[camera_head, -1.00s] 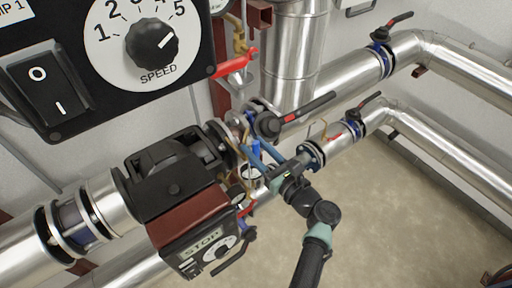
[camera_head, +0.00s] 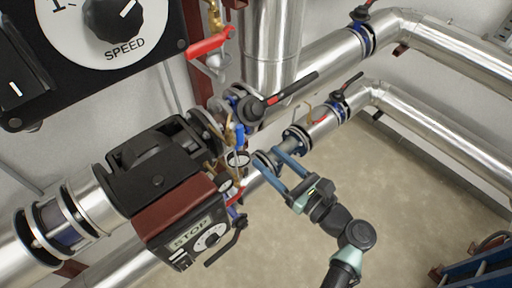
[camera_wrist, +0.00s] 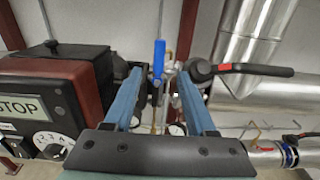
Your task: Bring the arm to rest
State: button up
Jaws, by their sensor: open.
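My gripper (camera_head: 268,157) is in the middle of the head view, with two long blue fingers spread apart and nothing between them. The fingers point up and left toward the pump and valve group, in front of the pipes. In the wrist view my gripper (camera_wrist: 158,74) is open, and a small valve with an upright blue handle (camera_wrist: 159,58) shows beyond the gap between the fingers. I cannot tell the exact distance to it; no contact shows.
A pump with a red and black STOP box (camera_head: 192,220) stands left of my gripper. A black lever valve (camera_head: 280,95) and a red-handled tap (camera_head: 210,45) are above. Silver pipes (camera_head: 440,130) run along the right. A blue object (camera_head: 480,262) is at lower right. Bare floor (camera_head: 420,200) lies between.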

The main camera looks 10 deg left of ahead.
jog(key=shift+v, duration=1)
jog(key=w+r+n+t+h, duration=0.35)
jog(key=r+n, duration=0.55)
jog(key=r, duration=0.4)
jog(key=w+r+n+t+h, duration=0.4)
jog(key=r+n, duration=0.4)
jog(key=r, duration=0.6)
jog(key=s+r+n+t+h, duration=0.2)
jog(key=s+r, duration=0.3)
jog(key=r, duration=0.3)
jog(key=s+d+r+n+t+h, duration=0.1)
jog(key=s+r+n+t, duration=0.3)
jog(key=r, duration=0.5)
jog(key=s+d+r+n+t+h, duration=0.1)
jog(key=s+r+n+t+h, duration=0.1)
jog(key=s+r, duration=0.6)
jog(key=shift+r+n+t+h, duration=0.45)
jog(key=shift+r+h, duration=0.25)
jog(key=shift+h, duration=0.15)
